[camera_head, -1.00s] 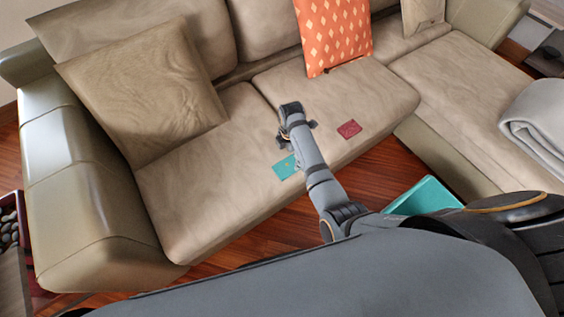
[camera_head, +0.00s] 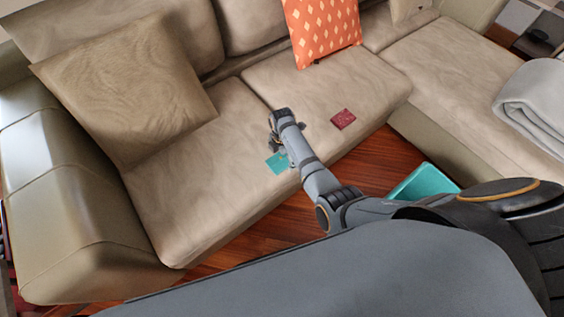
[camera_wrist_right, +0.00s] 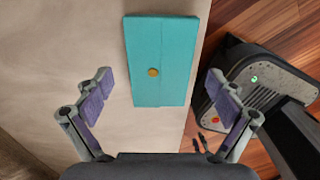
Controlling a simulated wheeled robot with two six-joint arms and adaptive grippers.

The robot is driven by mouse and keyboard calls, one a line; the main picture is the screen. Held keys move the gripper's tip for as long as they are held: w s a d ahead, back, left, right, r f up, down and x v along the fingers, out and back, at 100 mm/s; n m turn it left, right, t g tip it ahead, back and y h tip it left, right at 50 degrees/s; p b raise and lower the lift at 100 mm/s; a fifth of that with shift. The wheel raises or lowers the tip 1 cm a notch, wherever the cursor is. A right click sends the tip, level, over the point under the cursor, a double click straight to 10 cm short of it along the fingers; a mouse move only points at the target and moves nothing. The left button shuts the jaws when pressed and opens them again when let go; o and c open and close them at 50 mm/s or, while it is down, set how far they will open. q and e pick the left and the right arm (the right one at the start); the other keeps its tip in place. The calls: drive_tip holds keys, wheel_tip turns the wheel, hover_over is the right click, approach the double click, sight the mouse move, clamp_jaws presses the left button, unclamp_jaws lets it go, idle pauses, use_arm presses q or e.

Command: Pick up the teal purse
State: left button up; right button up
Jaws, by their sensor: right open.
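The teal purse (camera_head: 277,163) lies flat on the sofa seat near its front edge. In the right wrist view the purse (camera_wrist_right: 160,62) is a teal rectangle with a round gold button, and its lower end reaches between the open fingers. My right gripper (camera_wrist_right: 158,90) is open and empty, with one finger on each side of the purse's line. In the head view the right gripper (camera_head: 274,138) is just above and beside the purse, partly hidden by its own arm. My left gripper is not in view.
A dark red purse (camera_head: 343,119) lies on the seat to the right. An orange patterned cushion (camera_head: 322,30) and a beige cushion (camera_head: 125,90) lean on the sofa (camera_head: 165,205). A teal bin (camera_head: 424,182) stands on the wooden floor, and a grey blanket (camera_head: 535,98) lies at right.

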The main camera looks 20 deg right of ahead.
sight(283, 161)
drive_tip(key=shift+f, duration=0.35)
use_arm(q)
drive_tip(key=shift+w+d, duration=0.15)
use_arm(e)
drive_tip(key=c, duration=1.3)
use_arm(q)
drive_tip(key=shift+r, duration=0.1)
use_arm(e)
drive_tip(key=shift+r, duration=0.15)
drive_tip(key=shift+r+p, duration=0.25)
drive_tip(key=shift+p, duration=0.2)
wheel_tip(283, 161, up, 3)
drive_tip(key=p, duration=0.3)
drive_tip(key=shift+f, duration=0.1)
drive_tip(key=r+p, duration=0.1)
drive_tip(key=p, duration=0.1)
drive_tip(key=shift+s+r+p, duration=0.3)
drive_tip(key=shift+r+p, duration=0.05)
use_arm(q)
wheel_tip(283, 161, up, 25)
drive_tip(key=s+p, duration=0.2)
drive_tip(key=p, duration=1.8)
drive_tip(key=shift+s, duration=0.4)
use_arm(e)
drive_tip(key=s+d+r, duration=0.1)
drive_tip(key=s+r, duration=0.6)
drive_tip(key=s, duration=0.6)
drive_tip(key=shift+s+d+r, duration=0.15)
drive_tip(key=shift+d+r, duration=0.2)
drive_tip(key=shift+r, duration=0.05)
